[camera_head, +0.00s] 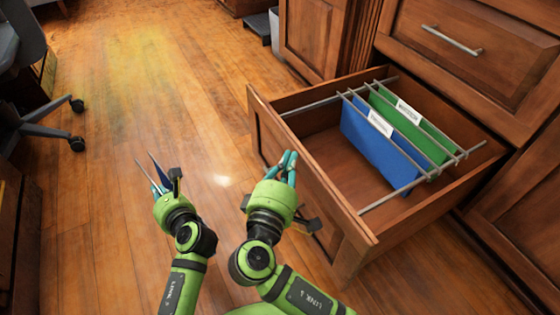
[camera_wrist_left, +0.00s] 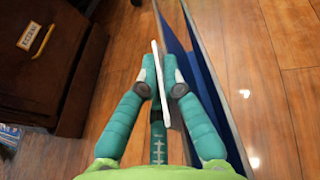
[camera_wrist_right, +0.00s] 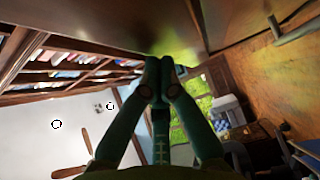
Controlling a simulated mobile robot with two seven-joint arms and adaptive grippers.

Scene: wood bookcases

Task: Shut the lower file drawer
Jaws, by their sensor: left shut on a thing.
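The lower file drawer (camera_head: 310,180) is pulled out from the wood cabinet. A blue hanging folder (camera_head: 372,143) and a green one (camera_head: 428,137) hang on its metal rails. My left gripper (camera_head: 162,178) is left of the drawer, over open floor. It is shut on another blue folder (camera_head: 156,168), seen nearly edge-on; in the left wrist view its white tab (camera_wrist_left: 160,75) is between the fingers. My right gripper (camera_head: 287,165) is by the outer side of the drawer front, fingertips together and empty. In the right wrist view a wood surface (camera_wrist_right: 150,25) is close to its fingertips; contact is unclear.
A closed drawer with a metal handle (camera_head: 452,40) is above and behind the open one. An office chair (camera_head: 40,115) stands at the left. A light bin (camera_head: 275,30) stands at the back. The wood floor (camera_head: 150,80) between is clear.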

